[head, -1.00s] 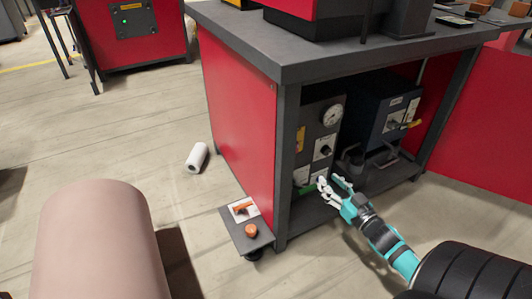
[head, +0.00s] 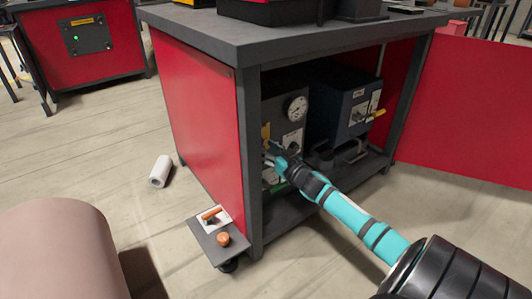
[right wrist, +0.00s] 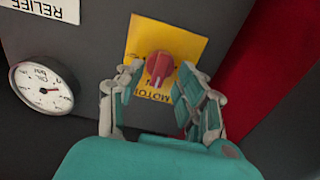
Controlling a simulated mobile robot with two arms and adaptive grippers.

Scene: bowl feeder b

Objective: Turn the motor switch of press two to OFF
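The motor switch is a red knob (right wrist: 160,67) with a pale mark on a yellow plate (right wrist: 141,35) in the right wrist view. Lettering reading "MOTO" shows below the knob, the rest hidden by a finger. My right gripper (right wrist: 161,72) is open, one finger on each side of the knob, with small gaps visible; contact cannot be told. In the head view my right gripper (head: 271,152) is inside the open cabinet, at the front of the dark unit (head: 283,101), and hides the knob. A bit of the yellow plate (head: 265,131) shows above it. My left gripper is out of view.
A pressure gauge (right wrist: 40,88) and a "RELIEF" label (right wrist: 45,8) are beside the switch. A blue-grey box (head: 351,100) with a yellow handle stands right of the unit. The cabinet's side post (head: 249,170) is close left. A foot-pedal plate (head: 206,237) sits outside.

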